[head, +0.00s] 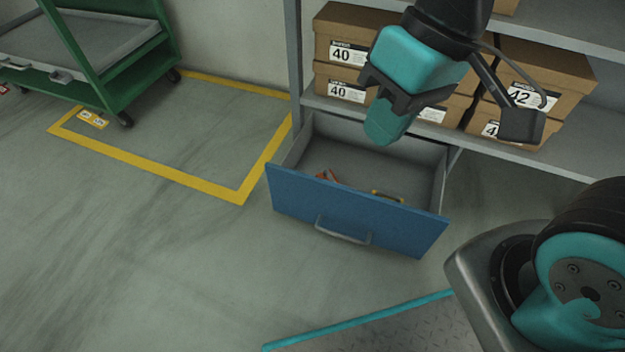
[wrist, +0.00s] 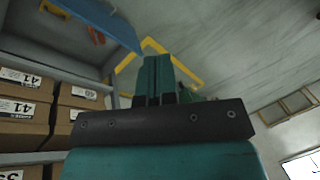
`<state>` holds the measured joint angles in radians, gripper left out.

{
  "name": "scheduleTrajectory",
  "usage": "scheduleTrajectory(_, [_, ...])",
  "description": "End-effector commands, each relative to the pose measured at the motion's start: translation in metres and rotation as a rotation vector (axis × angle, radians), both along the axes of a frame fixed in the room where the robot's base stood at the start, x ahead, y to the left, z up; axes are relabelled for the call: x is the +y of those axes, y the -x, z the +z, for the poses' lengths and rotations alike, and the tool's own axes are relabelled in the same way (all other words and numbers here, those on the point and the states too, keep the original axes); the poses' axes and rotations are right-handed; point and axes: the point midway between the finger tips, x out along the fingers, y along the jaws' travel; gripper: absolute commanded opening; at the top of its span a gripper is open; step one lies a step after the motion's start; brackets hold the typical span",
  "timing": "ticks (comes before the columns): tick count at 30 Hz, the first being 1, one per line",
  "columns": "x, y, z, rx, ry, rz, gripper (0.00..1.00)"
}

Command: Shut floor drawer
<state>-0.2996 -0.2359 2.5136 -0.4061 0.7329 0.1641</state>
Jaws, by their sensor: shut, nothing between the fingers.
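The floor drawer (head: 357,209) has a blue front and a grey bar handle (head: 343,230). It stands pulled out from under the shelf rack in the head view, with an orange item (head: 327,176) and a yellow item (head: 387,196) inside. My gripper (head: 384,136) is shut and empty. In the head view it appears above the back of the drawer, in front of the shelf boxes, apart from the handle. In the wrist view the fingers (wrist: 155,78) are together, and the blue drawer front (wrist: 105,20) shows at upper left.
Shelves hold cardboard shoe boxes (head: 338,88) above the drawer. A green cart (head: 125,80) stands at upper left, near yellow floor marking (head: 165,173). The floor in front and left of the drawer is clear.

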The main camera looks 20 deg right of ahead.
Motion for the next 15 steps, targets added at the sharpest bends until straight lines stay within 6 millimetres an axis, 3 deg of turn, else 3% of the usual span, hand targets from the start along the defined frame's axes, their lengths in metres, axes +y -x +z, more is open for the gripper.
scheduleTrajectory(8, [0.024, -0.086, -0.112, 0.16, 0.308, -0.876, 0.0])
scheduleTrajectory(15, [0.058, -0.137, -0.227, -0.04, 0.444, -1.754, 0.0])
